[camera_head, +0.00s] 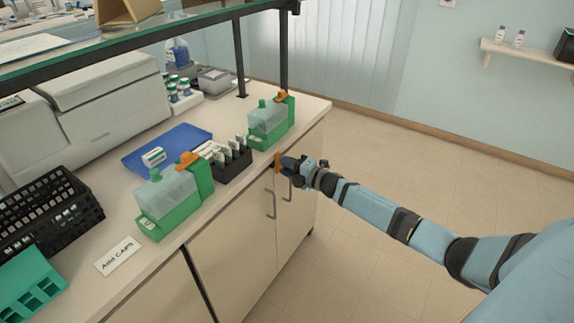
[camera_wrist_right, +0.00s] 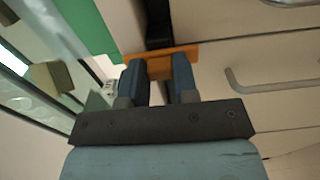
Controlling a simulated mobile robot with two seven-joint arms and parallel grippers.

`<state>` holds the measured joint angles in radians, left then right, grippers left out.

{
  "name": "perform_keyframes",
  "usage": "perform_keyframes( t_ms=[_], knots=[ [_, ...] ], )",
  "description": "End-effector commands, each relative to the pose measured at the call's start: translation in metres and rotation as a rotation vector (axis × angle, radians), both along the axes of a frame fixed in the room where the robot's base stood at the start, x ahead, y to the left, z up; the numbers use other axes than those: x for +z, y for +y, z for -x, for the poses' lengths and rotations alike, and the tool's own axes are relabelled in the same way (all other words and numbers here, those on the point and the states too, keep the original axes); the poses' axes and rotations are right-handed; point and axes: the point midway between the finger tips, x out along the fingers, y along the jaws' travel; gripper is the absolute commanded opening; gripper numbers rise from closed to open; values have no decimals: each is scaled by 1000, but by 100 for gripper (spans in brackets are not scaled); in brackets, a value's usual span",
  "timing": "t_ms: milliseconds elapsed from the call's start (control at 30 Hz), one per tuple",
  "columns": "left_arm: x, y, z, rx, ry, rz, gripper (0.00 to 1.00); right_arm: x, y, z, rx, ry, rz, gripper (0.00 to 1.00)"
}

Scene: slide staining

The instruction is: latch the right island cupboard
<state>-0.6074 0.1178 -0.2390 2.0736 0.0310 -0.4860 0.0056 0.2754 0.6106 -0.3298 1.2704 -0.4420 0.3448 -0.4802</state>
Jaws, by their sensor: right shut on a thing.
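The right island cupboard (camera_head: 301,212) is under the counter's right end, its two doors appearing closed, with grey bar handles (camera_head: 270,204). An orange latch (camera_head: 277,160) is at the top of the doors, just below the counter edge. It also shows in the wrist view (camera_wrist_right: 160,54), lying across a dark block. My right gripper (camera_head: 283,162) is shut on the orange latch. In the wrist view its two fingers (camera_wrist_right: 159,76) are on either side of the latch's near part. My left gripper is out of view.
On the counter above, a green-based container (camera_head: 268,120) stands near the edge, with a black slide rack (camera_head: 232,165) and another green-based container (camera_head: 170,200) to its left. A glass shelf (camera_head: 150,40) with a dark post overhangs the counter. The floor (camera_head: 420,170) at right is clear.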

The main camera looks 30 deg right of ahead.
Motion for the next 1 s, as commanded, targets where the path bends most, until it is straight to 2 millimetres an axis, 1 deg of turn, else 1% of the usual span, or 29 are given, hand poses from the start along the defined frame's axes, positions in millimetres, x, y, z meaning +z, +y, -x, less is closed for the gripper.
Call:
perform_keyframes(
  t_ms=[400,433,533,833,933,1000],
  knots=[
    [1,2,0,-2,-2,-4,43,-2,1,1,2,6,-8,4],
    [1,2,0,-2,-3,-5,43,-2,1,1,2,6,-8,30],
    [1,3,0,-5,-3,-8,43,-2,1,1,2,5,-8,53],
    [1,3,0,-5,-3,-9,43,-1,0,2,1,4,-7,53],
    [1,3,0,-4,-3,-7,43,-1,-3,8,0,4,-7,53],
    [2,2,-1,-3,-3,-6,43,-2,-7,17,0,6,-6,53]
  ],
)
